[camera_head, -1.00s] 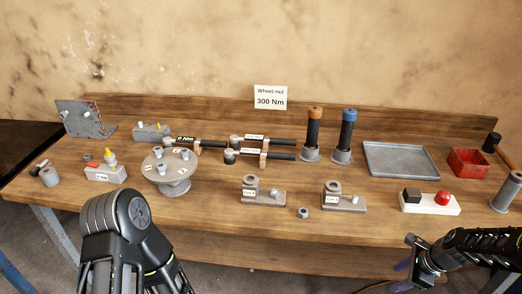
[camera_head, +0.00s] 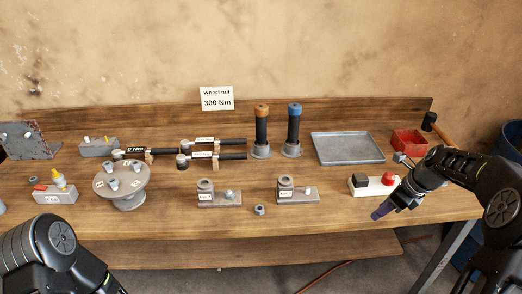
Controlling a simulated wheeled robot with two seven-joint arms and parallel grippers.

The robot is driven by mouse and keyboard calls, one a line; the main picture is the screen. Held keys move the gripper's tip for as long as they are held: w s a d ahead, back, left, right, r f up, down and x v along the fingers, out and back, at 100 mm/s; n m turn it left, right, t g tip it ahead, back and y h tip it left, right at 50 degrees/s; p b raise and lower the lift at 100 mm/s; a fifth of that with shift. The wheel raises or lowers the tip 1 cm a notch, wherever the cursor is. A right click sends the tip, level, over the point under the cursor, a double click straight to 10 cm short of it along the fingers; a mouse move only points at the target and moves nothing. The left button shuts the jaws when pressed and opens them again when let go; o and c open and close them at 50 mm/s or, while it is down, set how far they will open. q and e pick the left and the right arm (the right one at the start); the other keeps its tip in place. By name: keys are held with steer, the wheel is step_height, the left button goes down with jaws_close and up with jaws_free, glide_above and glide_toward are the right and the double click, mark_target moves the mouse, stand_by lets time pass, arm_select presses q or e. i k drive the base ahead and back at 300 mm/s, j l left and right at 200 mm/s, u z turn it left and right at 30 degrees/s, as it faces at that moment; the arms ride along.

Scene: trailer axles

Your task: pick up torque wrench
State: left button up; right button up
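The torque wrench (camera_head: 160,152), a dark bar with a "0 Nm" label, lies on the table at left of centre, behind the round hub. Two similar bar tools with white labels lie right of it, an upper one (camera_head: 225,142) and a lower one (camera_head: 230,156). My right gripper (camera_head: 383,209), with purple fingertips, is over the table's front right, close in the picture to the white block with a red button (camera_head: 374,186). It is far from the wrench, and its finger gap is unclear. My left arm shows at bottom left; its gripper is out of view.
The round grey hub (camera_head: 122,184) stands in front of the wrench. Two upright handled tools, orange-topped (camera_head: 261,130) and blue-topped (camera_head: 293,130), stand at the back. A grey tray (camera_head: 347,148) and red bin (camera_head: 408,142) are at right. Grey fixtures (camera_head: 219,199) line the front.

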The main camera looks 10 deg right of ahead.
mark_target(185, 145)
steer(key=u, duration=1.65)
steer(key=i+l, duration=0.1)
steer(key=l, duration=0.9)
steer(key=i+l, duration=0.15)
steer(key=l, duration=0.3)
steer(key=i+l, duration=0.1)
steer(key=l, duration=0.4)
